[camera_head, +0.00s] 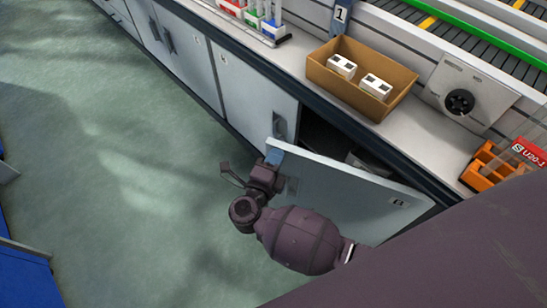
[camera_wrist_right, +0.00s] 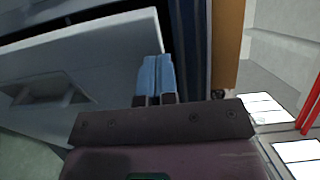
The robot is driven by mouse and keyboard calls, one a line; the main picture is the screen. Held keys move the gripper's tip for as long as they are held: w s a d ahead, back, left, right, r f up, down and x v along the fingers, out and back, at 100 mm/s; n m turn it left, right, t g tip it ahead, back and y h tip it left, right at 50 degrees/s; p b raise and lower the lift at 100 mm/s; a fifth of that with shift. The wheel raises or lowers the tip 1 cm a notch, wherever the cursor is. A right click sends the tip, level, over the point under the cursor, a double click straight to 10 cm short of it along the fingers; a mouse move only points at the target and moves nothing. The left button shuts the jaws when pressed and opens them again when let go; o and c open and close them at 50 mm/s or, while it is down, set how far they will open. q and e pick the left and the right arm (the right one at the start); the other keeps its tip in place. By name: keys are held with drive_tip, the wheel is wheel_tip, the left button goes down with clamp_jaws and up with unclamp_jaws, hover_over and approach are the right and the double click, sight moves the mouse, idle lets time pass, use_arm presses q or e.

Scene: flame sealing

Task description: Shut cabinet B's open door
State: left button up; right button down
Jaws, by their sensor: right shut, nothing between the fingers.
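The open cabinet door (camera_head: 345,192) is a light grey panel in the head view, swung out from the counter front. Its free edge is at the left, with a dark gap between the door and the cabinet opening (camera_head: 325,135). My right gripper (camera_head: 273,156) is shut and empty, its blue fingertips at the door's free top corner. I cannot tell whether they touch it. In the right wrist view the shut blue fingertips (camera_wrist_right: 156,76) are beside a grey panel with a dark recessed handle (camera_wrist_right: 38,88). My left gripper is not in view.
A cardboard box (camera_head: 399,78) with two white blocks stands on the counter above the opening. An orange rack (camera_head: 484,172) is at the right, near a panel with a black knob (camera_head: 460,102). A shut cabinet door (camera_head: 248,88) adjoins at the left.

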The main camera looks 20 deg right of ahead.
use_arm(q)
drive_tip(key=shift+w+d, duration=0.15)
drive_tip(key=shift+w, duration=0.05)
use_arm(e)
drive_tip(key=shift+w+d, duration=0.2)
